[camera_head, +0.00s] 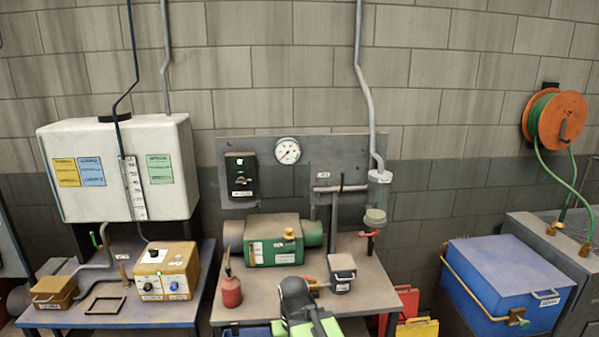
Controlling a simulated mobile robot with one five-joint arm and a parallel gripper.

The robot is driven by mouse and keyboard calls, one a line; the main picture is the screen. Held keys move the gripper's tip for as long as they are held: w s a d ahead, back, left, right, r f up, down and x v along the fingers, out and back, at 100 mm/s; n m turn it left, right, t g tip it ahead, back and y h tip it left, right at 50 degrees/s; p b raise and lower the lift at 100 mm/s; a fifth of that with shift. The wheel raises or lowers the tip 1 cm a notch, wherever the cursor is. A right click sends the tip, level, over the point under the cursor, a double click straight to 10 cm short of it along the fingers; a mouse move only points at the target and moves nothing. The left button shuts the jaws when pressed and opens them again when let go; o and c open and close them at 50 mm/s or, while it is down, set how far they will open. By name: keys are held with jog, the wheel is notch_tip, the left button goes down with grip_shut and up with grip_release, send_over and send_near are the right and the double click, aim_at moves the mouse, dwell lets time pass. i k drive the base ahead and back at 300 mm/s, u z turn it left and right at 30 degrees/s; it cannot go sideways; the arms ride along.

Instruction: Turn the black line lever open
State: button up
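A thin black line (133,55) comes down the wall to the white tank (100,180), and a dark line runs on down the tank's front towards the orange box (166,271). I cannot tell for certain which lever belongs to it. A small green lever (95,240) stands upright by a grey pipe below the tank. A red lever (371,234) sits under a grey cup on the right of the middle bench. A grey bar (340,188) lies across the panel. My dark and green arm rises at bottom centre; no gripper fingers show.
The middle bench (372,295) holds a green motor-like unit (272,241), a red oil can (231,291) and a small grey-lidded box (342,272). A gauge (287,151) hangs above.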

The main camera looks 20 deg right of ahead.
aim_at(342, 184)
jog(key=u, duration=0.4)
jog(key=i, duration=1.1)
